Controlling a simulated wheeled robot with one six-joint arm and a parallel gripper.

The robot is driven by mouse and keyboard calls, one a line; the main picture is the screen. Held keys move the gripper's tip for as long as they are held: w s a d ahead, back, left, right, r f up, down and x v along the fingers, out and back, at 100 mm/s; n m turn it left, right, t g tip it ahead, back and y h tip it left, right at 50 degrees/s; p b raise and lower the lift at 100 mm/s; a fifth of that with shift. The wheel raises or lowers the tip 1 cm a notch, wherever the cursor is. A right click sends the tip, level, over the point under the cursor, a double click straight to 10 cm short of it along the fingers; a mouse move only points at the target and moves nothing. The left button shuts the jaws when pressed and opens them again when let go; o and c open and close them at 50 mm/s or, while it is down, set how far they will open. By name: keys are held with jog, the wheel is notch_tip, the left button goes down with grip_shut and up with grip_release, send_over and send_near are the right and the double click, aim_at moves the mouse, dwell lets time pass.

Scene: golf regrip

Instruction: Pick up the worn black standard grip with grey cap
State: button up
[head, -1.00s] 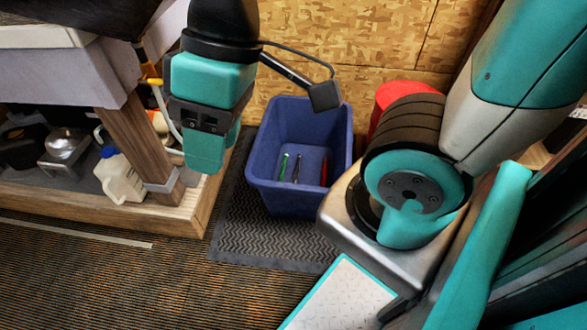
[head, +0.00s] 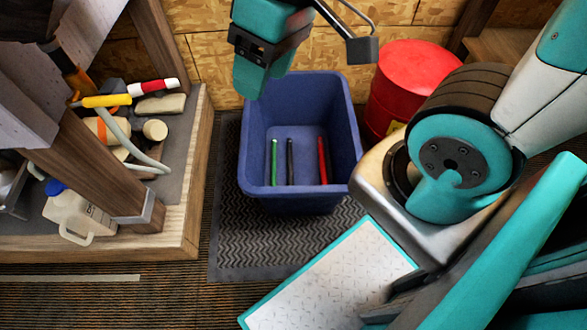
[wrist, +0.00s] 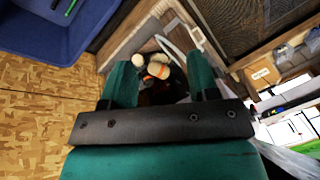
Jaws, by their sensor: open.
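A dark, thin grip (head: 290,162) lies in the blue bin (head: 250,135), between a green grip (head: 274,162) and a red grip (head: 322,160). It looks black; a grey cap is too small to make out. My gripper (head: 248,90) is above the bin's back left rim in the head view, apart from the grips. In the wrist view my gripper (wrist: 160,78) has its two teal fingers spread with nothing held. The bin (wrist: 25,30) shows at that view's top left, with only part of its inside visible.
A red drum (head: 405,75) stands right of the bin by the wood-panel wall. A wooden bench (head: 190,215) with a white jug (head: 80,215) and several bottles is at the left. The bin sits on a dark mat (head: 240,245).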

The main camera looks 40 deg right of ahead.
jog(key=w+d+f+m+h+b, duration=0.1)
jog(key=w+d+f+m+b, duration=0.15)
jog(key=d+f+b, duration=0.4)
jog(key=w+d+f+m+t+h+b, duration=0.1)
jog(key=w+f+b, duration=0.25)
jog(key=f, duration=0.55)
jog(key=w+d+f+m+h+b, duration=0.1)
jog(key=w+d+f+m+b, duration=0.2)
jog(key=f, duration=0.5)
jog(key=m+g+b, duration=0.2)
jog(key=m+b, duration=0.4)
jog(key=b, duration=0.3)
send_over(290, 164)
notch_tip(290, 164, down, 46)
jog(key=shift+f, duration=0.2)
notch_tip(290, 164, down, 6)
jog(key=b, duration=0.4)
jog(key=shift+s, duration=0.1)
jog(key=shift+r, duration=0.15)
jog(key=c, duration=0.9)
